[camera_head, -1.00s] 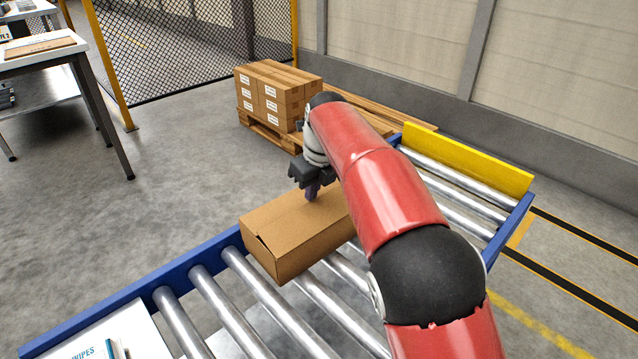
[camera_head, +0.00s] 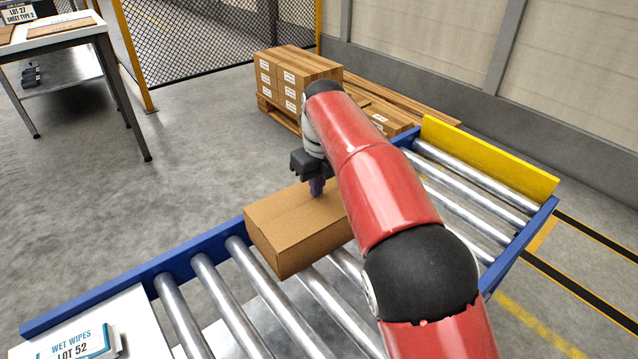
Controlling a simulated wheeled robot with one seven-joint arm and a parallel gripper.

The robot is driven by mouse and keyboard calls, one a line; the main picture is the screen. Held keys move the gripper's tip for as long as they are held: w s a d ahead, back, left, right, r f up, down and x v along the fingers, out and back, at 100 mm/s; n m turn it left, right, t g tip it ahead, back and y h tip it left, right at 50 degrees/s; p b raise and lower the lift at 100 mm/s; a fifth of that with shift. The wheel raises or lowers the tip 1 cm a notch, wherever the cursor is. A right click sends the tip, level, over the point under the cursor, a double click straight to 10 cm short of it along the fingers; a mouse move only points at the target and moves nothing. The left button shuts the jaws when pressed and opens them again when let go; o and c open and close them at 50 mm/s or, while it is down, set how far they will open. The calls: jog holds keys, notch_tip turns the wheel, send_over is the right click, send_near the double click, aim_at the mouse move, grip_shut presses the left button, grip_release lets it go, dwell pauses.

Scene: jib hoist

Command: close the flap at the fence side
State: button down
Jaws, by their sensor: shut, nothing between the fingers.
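A brown cardboard box (camera_head: 290,236) sits on the roller conveyor (camera_head: 209,291). Its top looks flat, and no raised flap shows on the part I can see. The box's right end is hidden behind my red arm. My gripper (camera_head: 317,187) is shut and empty, pointing down at the far side of the box top. Its fingertips are at or just above the cardboard; I cannot tell if they touch. The mesh fence (camera_head: 215,35) stands beyond, at the back left.
Stacked cartons (camera_head: 290,78) stand on a pallet behind the conveyor. A yellow end stop (camera_head: 490,158) closes the conveyor's far right end. A white table (camera_head: 55,42) is at the back left. Floor left of the conveyor is clear.

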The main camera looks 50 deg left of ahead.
jog(key=shift+r, duration=0.15)
jog(key=shift+r+p, duration=0.75)
jog(key=shift+p, duration=0.15)
